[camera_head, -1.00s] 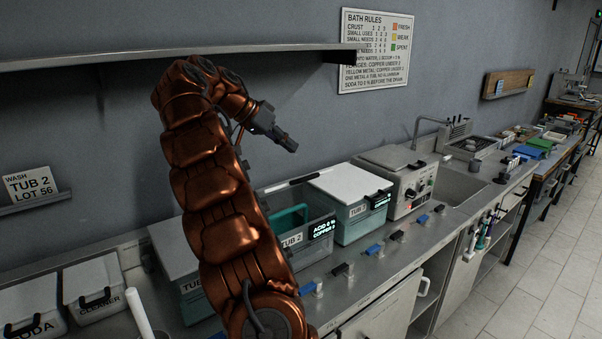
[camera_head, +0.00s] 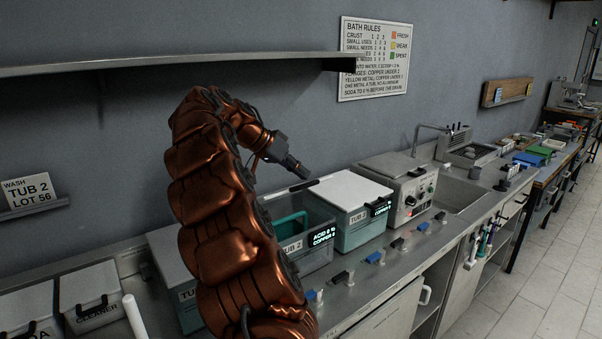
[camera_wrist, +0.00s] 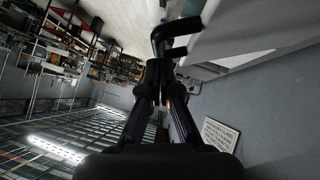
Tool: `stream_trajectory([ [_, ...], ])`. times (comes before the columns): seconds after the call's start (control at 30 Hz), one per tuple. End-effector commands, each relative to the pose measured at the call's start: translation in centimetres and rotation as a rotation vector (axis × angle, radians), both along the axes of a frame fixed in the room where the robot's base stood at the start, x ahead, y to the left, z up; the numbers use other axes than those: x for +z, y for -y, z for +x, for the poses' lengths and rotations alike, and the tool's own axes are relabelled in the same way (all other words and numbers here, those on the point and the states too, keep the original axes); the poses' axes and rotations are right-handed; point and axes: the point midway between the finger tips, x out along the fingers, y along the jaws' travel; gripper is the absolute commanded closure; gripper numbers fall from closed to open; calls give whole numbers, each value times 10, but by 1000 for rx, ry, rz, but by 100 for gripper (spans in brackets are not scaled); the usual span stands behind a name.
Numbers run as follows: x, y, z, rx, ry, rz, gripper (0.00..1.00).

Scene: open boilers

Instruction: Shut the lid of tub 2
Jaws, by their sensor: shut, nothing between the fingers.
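Tub 2 (camera_head: 291,246) is a grey tub with a teal interior on the counter, partly behind my arm. It stands open. Its lid appears raised; a black handle (camera_head: 303,185) shows at the top, above the tub's back. My gripper (camera_head: 302,171) is shut and empty, just above that handle in the head view. In the wrist view, my closed fingertips (camera_wrist: 159,72) are close to a black bent handle (camera_wrist: 166,38) on a pale panel. I cannot tell whether they touch.
A closed, white-lidded tub (camera_head: 352,193) stands right of tub 2, then a control box (camera_head: 405,185) and a sink (camera_head: 455,187). Another closed tub (camera_head: 178,270) is at the left. A shelf (camera_head: 180,58) runs along the wall above my arm. Small blue and black clips line the counter front.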

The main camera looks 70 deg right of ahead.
Motion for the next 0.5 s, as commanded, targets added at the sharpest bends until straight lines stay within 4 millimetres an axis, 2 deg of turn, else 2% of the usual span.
stream_trajectory([
  [0.5,-6,-2,-2,0,2,-3,100],
])
